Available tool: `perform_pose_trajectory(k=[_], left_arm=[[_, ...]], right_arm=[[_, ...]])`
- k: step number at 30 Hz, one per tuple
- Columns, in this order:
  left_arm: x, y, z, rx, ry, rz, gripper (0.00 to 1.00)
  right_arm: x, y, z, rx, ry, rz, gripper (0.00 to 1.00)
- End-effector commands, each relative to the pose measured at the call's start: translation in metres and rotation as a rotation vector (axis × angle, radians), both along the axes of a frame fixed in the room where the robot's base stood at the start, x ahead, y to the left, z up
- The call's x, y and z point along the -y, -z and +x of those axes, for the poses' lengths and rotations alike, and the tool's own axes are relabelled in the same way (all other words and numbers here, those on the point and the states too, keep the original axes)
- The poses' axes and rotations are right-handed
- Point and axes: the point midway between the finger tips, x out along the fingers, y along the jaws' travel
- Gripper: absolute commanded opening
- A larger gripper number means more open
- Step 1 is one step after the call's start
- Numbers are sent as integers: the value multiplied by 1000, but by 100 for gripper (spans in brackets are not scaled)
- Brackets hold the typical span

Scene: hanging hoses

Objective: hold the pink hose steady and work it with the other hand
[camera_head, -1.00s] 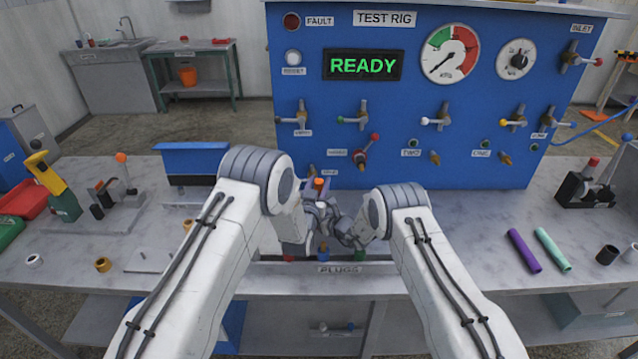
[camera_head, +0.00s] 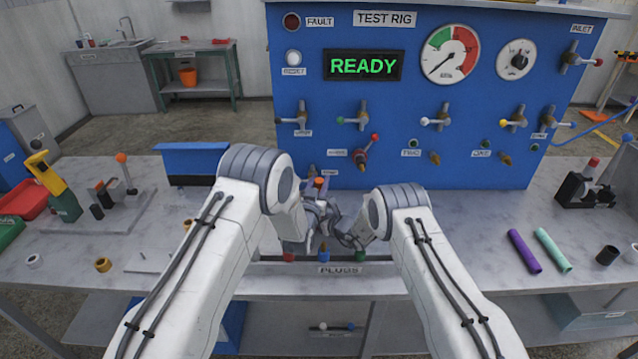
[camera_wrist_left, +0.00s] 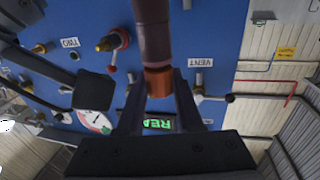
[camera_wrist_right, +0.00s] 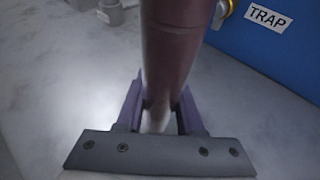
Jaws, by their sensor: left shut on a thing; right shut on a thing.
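The hose shows dull pink to mauve-brown. In the left wrist view the hose (camera_wrist_left: 154,40) runs down between the fingers of my left gripper (camera_wrist_left: 160,82), which is shut on it at an orange section (camera_wrist_left: 158,82). In the right wrist view the hose (camera_wrist_right: 174,50) runs down into my right gripper (camera_wrist_right: 160,98), which is shut on it; a pale part (camera_wrist_right: 155,120) shows between the fingers. In the head view both grippers are close together in front of the rig, above the bench's front middle, and mostly hide the hose.
The blue test rig (camera_head: 415,110) stands just behind, with valves, gauges and a green READY display (camera_head: 363,65). Several coloured plugs sit along the bench's front edge. A purple tube (camera_head: 524,251) and a mint tube (camera_head: 553,249) lie at right.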

Motion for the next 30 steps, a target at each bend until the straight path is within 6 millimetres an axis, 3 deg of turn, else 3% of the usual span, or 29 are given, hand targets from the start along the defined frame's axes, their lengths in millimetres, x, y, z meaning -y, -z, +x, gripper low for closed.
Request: perform_pose_trajectory(k=[30], left_arm=[[0, -18, 0, 1, 0, 0, 0]], right_arm=[[0, -1, 0, 2, -1, 1, 0]])
